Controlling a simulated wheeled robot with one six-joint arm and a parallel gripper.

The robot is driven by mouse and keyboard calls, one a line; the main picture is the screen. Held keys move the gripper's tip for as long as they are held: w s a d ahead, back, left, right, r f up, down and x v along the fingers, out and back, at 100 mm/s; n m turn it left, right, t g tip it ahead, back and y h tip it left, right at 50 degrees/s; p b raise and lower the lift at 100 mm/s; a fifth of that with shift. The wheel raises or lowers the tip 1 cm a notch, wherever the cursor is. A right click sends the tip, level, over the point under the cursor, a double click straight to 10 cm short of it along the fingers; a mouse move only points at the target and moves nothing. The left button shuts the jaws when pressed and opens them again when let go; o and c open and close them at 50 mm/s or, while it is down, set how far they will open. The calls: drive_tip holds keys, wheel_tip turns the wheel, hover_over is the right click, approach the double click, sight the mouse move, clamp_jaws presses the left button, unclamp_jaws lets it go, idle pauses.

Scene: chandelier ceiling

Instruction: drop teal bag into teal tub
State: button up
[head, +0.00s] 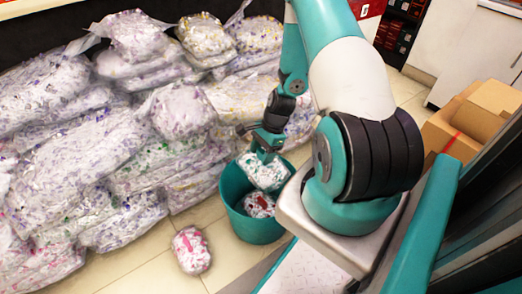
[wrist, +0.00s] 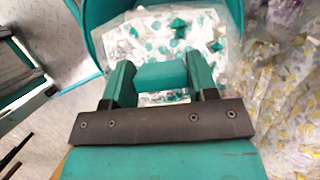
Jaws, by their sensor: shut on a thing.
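The teal bag (head: 264,172), a clear bag with teal and white pieces, hangs from my gripper (head: 264,153) over the teal tub (head: 232,207). My gripper is shut on its top. In the wrist view the teal bag (wrist: 170,35) lies beyond and between the fingers of my gripper (wrist: 160,78). The tub (wrist: 92,35) curves behind it there. In the head view the bag appears at the tub's mouth; its exact height against the rim is hard to tell. A bag with red pieces (head: 259,205) lies inside the tub.
A bag with pink pieces (head: 190,250) lies on the tiled floor left of the tub. Stacked clear bags (head: 150,155) fill the left and back. Cardboard boxes (head: 468,120) stand at the right. Some floor in front of the tub is clear.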

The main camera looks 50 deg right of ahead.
wheel_tip(320, 180, down, 5)
drive_tip(key=b, duration=0.5)
drive_tip(key=shift+f, duration=0.15)
drive_tip(key=o, duration=1.4)
drive_tip(key=p+v, duration=0.7)
drive_tip(key=v, duration=1)
drive_tip(key=shift+r, duration=0.3)
